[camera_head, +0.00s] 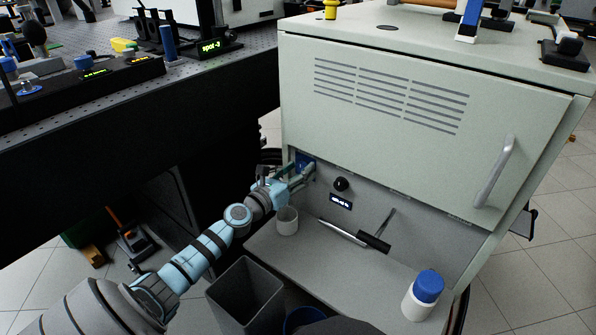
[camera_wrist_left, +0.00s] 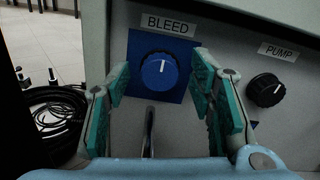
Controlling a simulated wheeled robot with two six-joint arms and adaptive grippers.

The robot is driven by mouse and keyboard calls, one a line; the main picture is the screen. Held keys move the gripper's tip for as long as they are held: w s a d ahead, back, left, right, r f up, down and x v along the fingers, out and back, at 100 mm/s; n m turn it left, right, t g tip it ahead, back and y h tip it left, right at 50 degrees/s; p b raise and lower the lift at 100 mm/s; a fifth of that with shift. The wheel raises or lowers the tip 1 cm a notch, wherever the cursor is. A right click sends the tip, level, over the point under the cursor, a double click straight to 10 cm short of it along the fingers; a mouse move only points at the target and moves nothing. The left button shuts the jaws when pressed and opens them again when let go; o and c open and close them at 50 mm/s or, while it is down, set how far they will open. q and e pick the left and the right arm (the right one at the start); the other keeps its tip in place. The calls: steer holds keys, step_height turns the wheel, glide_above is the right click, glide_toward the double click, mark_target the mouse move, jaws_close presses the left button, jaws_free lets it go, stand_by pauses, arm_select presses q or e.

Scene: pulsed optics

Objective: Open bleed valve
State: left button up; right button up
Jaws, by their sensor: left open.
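The bleed valve is a round blue knob (camera_wrist_left: 158,72) with a white pointer line that points up. It sits on a blue plate (camera_wrist_left: 182,60) under a BLEED label (camera_wrist_left: 167,25). In the head view the blue plate (camera_head: 303,159) shows at the left end of the cabinet's lower panel, and the knob is mostly hidden by my gripper. My left gripper (camera_head: 303,178) is open and empty, reaching toward the panel. In the left wrist view its teal-padded fingers (camera_wrist_left: 160,80) stand either side of the knob, apart from it as far as I can see. My right gripper is out of view.
A black PUMP knob (camera_wrist_left: 266,90) is right of the valve, with a small display (camera_head: 341,201) below it. On the shelf are a pale cup (camera_head: 287,221), a black-handled tool (camera_head: 373,242) and a blue-capped bottle (camera_head: 423,292). A dark bin (camera_head: 245,296) stands in front.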

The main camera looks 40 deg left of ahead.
arm_select(q)
steer(key=c, duration=1.2)
steer(key=shift+o, duration=0.2)
